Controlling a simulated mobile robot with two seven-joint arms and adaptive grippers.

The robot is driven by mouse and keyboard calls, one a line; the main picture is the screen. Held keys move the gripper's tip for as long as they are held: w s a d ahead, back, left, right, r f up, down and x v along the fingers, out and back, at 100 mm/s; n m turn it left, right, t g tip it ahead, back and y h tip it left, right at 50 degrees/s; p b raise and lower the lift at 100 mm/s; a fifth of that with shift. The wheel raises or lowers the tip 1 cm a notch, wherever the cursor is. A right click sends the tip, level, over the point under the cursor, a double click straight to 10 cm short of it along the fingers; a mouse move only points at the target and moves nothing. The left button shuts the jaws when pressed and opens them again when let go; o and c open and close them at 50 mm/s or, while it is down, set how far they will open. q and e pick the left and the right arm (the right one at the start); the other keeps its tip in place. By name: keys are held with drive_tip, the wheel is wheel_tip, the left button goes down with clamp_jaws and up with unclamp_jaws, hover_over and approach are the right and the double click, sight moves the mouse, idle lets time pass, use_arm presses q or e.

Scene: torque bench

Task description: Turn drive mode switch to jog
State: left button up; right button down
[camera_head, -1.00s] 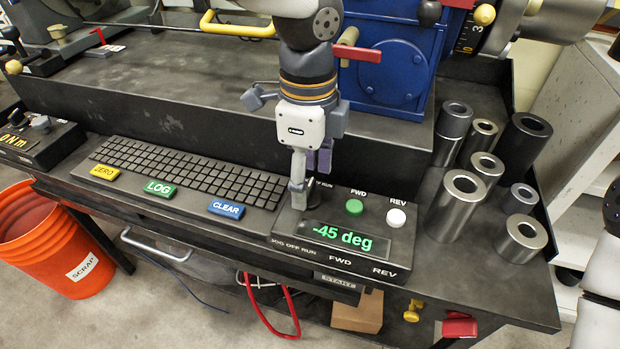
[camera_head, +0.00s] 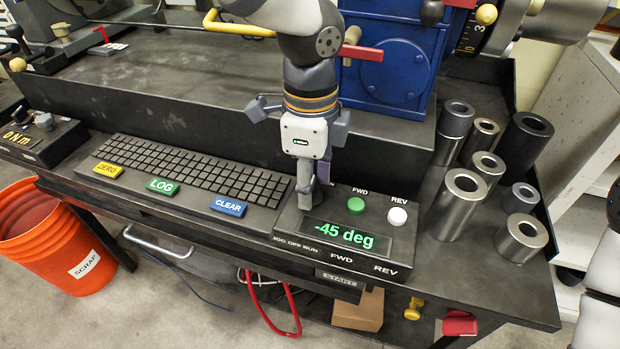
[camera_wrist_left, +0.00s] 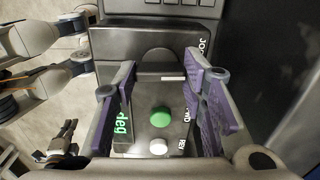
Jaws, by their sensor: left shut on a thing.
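The drive mode switch is a dark knob (camera_wrist_left: 158,60) with a bar and a pale pointer mark, seen in the left wrist view. My left gripper (camera_head: 306,198) points down at the left end of the control panel (camera_head: 400,250) and hides the switch in the head view. In the left wrist view its purple-padded fingers (camera_wrist_left: 160,72) are on both sides of the bar, shut on it. A JOG label (camera_wrist_left: 203,47) shows beside the right finger. The panel's display (camera_head: 345,235) reads -45 deg.
A green FWD button (camera_head: 355,205) and a white REV button (camera_head: 397,216) are right of the switch. A keyboard (camera_head: 190,172) lies to the left. Several metal sockets (camera_head: 465,190) stand to the right. A blue gearbox (camera_head: 388,70) is behind.

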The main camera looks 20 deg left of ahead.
use_arm(q)
drive_tip(key=shift+r+n+p, duration=0.2)
drive_tip(key=shift+n+p, duration=0.15)
drive_tip(key=shift+n, duration=1.05)
drive_tip(key=shift+f+n+p, duration=0.15)
drive_tip(key=shift+n+p, duration=0.15)
drive_tip(key=shift+n, duration=2.4)
use_arm(e)
drive_tip(key=shift+w+r+t, duration=0.4)
drive_tip(key=shift+w+r, duration=0.5)
drive_tip(key=shift+w, duration=0.1)
use_arm(q)
drive_tip(key=o, duration=1.2)
drive_tip(key=shift+c, duration=0.2)
